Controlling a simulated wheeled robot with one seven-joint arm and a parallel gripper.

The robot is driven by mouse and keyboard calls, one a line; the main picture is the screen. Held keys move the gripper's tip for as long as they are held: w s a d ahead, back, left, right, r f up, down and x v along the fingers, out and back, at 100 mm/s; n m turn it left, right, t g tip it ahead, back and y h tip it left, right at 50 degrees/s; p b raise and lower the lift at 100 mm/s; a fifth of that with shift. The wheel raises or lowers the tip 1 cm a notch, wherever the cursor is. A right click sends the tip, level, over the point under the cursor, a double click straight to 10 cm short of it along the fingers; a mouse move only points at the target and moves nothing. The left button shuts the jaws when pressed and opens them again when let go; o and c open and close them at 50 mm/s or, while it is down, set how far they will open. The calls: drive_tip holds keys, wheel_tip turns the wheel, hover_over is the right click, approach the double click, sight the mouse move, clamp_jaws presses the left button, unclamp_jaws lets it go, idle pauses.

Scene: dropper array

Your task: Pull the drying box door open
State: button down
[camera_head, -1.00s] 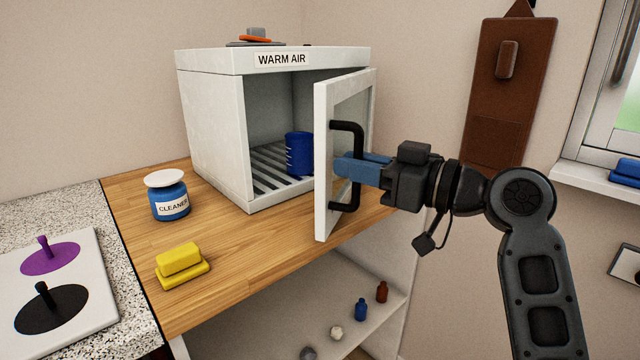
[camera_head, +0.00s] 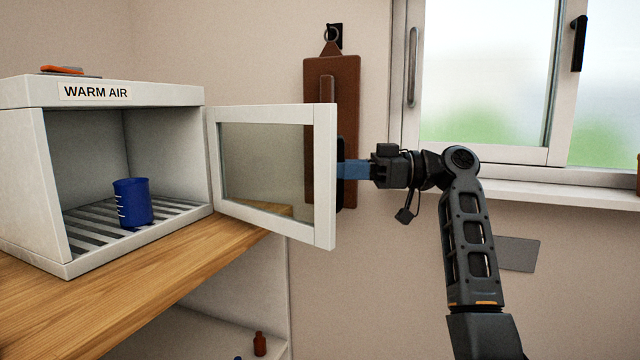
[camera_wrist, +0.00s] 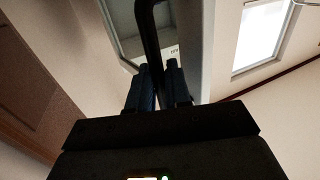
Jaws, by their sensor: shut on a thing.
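The drying box (camera_head: 25,140), labelled WARM AIR, stands on the wooden counter at the left of the head view. Its door (camera_head: 325,180), a white frame with a glass pane, is swung wide open on its right side. My gripper (camera_head: 345,170) is at the door's free edge, shut on the black door handle (camera_head: 341,150). The handle is mostly hidden behind the door frame in the head view. In the wrist view the dark handle (camera_wrist: 150,35) runs between my two blue fingers (camera_wrist: 160,85). A blue beaker (camera_head: 132,203) stands upright on the slatted rack inside the box.
The wooden counter (camera_head: 60,310) ends below the door, with a shelf holding a small brown bottle (camera_head: 259,344) underneath. A brown board (camera_head: 318,80) hangs on the wall behind the door. A window (camera_head: 490,80) with a sill is at the right.

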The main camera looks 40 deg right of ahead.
drive_tip(key=shift+w+d, duration=0.8)
drive_tip(key=shift+d, duration=0.3)
drive_tip(key=shift+r, duration=0.1)
drive_tip(key=c, duration=1.2)
unclamp_jaws()
drive_tip(key=shift+c, duration=0.2)
drive_tip(key=shift+d, duration=0.1)
drive_tip(key=v, duration=0.7)
drive_tip(key=shift+s+d, duration=0.2)
drive_tip(key=shift+d, duration=0.05)
